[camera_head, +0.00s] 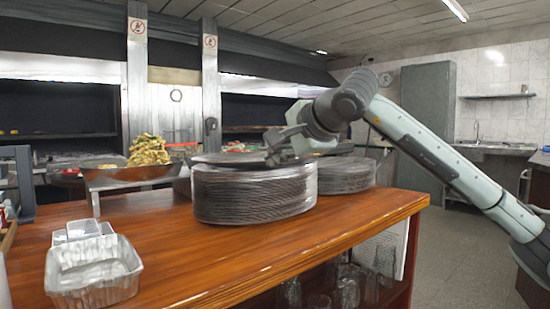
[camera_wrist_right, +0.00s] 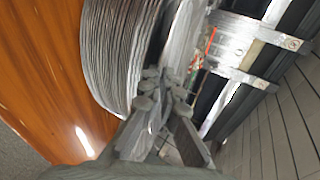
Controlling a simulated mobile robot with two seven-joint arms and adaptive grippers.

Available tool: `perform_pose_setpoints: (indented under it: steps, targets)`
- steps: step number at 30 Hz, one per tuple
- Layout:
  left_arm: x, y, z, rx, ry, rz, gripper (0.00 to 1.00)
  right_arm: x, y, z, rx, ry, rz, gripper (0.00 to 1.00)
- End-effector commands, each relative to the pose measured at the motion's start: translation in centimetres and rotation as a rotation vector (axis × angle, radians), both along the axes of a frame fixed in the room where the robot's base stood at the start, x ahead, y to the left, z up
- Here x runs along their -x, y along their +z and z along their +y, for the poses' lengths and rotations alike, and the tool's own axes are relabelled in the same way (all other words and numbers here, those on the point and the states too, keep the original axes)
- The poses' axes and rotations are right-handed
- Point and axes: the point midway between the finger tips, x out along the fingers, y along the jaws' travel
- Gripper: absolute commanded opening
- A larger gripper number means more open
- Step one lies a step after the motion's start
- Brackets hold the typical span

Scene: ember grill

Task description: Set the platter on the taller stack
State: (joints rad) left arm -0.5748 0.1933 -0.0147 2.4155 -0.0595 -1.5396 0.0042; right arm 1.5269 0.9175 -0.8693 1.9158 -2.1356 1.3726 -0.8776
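A tall stack of grey plates (camera_head: 255,195) stands on the wooden counter, and its ribbed side also shows in the wrist view (camera_wrist_right: 110,55). A second plate stack (camera_head: 346,176) stands behind it to the right and looks lower. The flat dark grey platter (camera_head: 228,158) lies level over the top of the front stack. I cannot tell whether it touches the stack. My right gripper (camera_head: 275,150) is at the platter's right edge; in the wrist view its fingers (camera_wrist_right: 163,88) look closed on the thin rim. My left gripper is out of view.
The wooden counter (camera_head: 190,262) has foil trays (camera_head: 95,272) at its front left. A wide metal pan (camera_head: 130,176) with food stands left of the front stack. Glasses (camera_head: 345,290) sit on a shelf below. Bare counter lies in front of the stacks.

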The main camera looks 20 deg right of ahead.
Motion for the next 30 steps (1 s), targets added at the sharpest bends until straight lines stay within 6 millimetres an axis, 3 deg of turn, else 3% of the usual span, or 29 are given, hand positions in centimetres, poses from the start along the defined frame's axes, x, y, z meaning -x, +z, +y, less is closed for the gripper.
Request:
perform_pose_setpoints:
  steps: [10,17,26,30]
  targets:
    - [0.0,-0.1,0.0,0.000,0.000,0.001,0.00,0.0,0.2,0.0,-0.001,0.000,-0.005,0.00]
    - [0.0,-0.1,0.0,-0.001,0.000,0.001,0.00,0.0,0.1,0.0,-0.001,0.000,-0.003,0.29]
    - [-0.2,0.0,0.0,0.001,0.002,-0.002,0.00,0.0,-0.2,0.0,0.001,0.000,0.005,0.29]
    - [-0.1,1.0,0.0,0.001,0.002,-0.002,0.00,-0.3,0.3,0.0,0.000,-0.001,0.004,0.29]
